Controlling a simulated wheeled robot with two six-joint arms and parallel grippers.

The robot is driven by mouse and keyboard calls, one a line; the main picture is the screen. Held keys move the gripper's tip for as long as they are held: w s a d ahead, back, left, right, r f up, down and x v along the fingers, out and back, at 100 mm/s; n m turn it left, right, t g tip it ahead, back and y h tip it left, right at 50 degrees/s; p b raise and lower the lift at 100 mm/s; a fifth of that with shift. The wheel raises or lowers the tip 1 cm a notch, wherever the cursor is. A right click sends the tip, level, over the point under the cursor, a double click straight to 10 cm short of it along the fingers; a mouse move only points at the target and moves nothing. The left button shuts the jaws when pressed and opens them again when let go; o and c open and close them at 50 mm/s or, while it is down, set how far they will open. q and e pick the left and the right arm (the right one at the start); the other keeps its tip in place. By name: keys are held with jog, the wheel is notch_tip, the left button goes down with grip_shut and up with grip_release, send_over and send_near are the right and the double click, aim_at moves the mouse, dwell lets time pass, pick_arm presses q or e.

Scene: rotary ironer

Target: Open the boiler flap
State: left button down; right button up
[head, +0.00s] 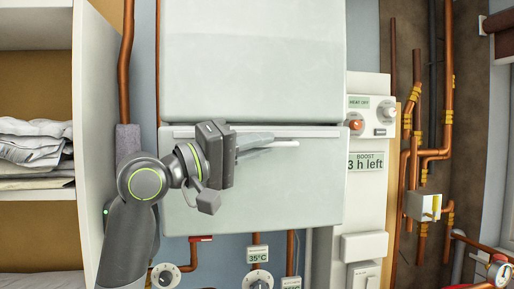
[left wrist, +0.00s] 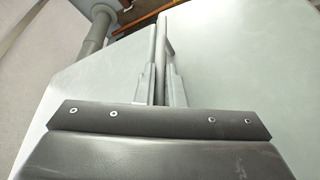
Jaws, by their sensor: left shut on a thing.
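The boiler flap (head: 290,190) is the pale, smooth lower panel on the front of the boiler (head: 250,60). A thin light strip, its handle edge (head: 320,133), runs along its top. My left gripper (head: 262,142) is at this top edge, left of its middle, with its fingers pointing right. It is shut on the handle edge. In the left wrist view the two fingers (left wrist: 163,85) stand close on either side of the thin edge (left wrist: 161,45), between two pale panels. The fingers partly hide the edge. I cannot tell whether the flap is tilted. My right gripper is not in view.
A control panel (head: 371,116) with knobs and a "3 h left" label (head: 366,162) stands right of the flap. Copper pipes (head: 446,100) run farther right. Shelves with folded cloths (head: 35,150) are at the left. Dials (head: 257,280) and pipes sit below the flap.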

pick_arm(q)
jog(key=s+d+f+m+g+h+b, duration=0.1)
jog(key=s+f+m+g+h+b, duration=0.1)
jog(key=s+f+m+b, duration=0.4)
jog(key=s+d+f+m+g+h+b, duration=0.1)
jog(key=s+f+m+g+h+b, duration=0.1)
jog(key=s+f+m+b, duration=0.4)
jog(key=shift+s+d+f+b, duration=0.2)
jog(key=shift+f+b, duration=2.65)
jog(key=shift+b, duration=1.8)
jog(key=c, duration=1.5)
grip_release()
jog(key=shift+w, duration=0.1)
jog(key=shift+a, duration=0.1)
